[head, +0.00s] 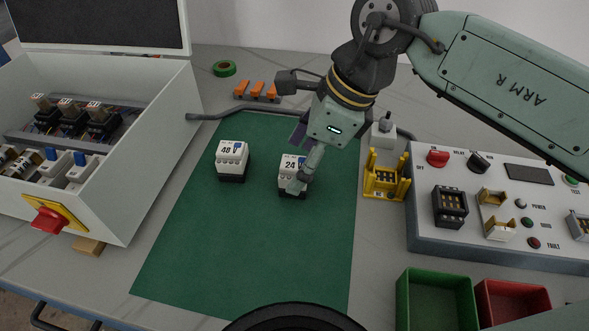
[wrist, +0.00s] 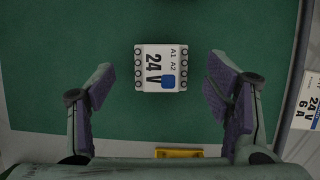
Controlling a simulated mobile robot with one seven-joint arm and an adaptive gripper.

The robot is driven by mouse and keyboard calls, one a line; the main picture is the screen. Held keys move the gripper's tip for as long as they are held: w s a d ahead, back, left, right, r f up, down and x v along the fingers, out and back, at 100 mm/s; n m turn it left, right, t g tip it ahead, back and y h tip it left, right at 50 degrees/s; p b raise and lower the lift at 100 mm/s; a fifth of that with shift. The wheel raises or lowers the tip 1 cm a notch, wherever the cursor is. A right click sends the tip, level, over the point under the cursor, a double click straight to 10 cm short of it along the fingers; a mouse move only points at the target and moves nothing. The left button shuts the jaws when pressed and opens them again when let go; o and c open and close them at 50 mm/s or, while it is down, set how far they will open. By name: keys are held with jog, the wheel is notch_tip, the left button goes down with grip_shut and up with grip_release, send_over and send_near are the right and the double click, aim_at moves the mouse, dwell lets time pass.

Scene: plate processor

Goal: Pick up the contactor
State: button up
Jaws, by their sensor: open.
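A white contactor marked 24 V (head: 291,165) stands on the green mat (head: 230,265). In the wrist view the 24 V contactor (wrist: 161,68) lies ahead of my gripper, centred between the fingers, with a blue square on its top. A second contactor, marked 48 V (head: 232,157), stands to its left on the mat in the head view. My gripper (head: 300,180) is over the 24 V contactor and covers part of it. In the wrist view my gripper (wrist: 162,90) is open, with purple pads on both sides, apart from the contactor.
An open grey cabinet (head: 150,150) with a red knob stands at left. A yellow holder (head: 385,181) stands just right of the mat. A control panel (head: 440,235) is farther right, with green (head: 402,300) and red (head: 490,320) bins in front. The front of the mat is clear.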

jog(key=shift+x, duration=1.4)
jog(key=shift+c, duration=0.3)
jog(key=shift+w, duration=0.1)
jog(key=c, duration=1.3)
jog(key=shift+r, duration=0.1)
